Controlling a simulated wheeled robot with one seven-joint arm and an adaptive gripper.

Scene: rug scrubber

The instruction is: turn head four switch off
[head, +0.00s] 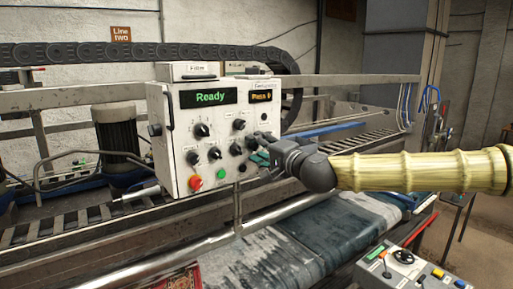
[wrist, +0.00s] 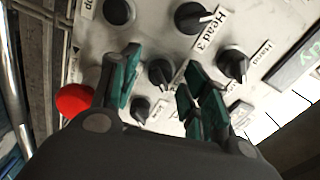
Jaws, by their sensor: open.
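The white control panel (head: 217,110) stands in the middle of the head view, with several black rotary switches. My gripper (head: 262,148) is at the panel's right side, its dark fingers covering part of the face. In the wrist view my gripper (wrist: 160,64) is open, its green-padded fingers apart on either side of a black knob (wrist: 161,72). That knob's label is hidden, and I cannot tell whether a pad touches it. A knob (wrist: 194,17) beside the label "Head 3" is above it in the wrist view. I cannot read a "Head 4" label.
A red button (head: 195,183) and a green button (head: 222,174) sit low on the panel; the red one also shows in the wrist view (wrist: 75,100). Another knob (wrist: 233,64) is close to the right finger. The display (head: 209,97) reads "Ready". A second control box (head: 400,270) is lower right.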

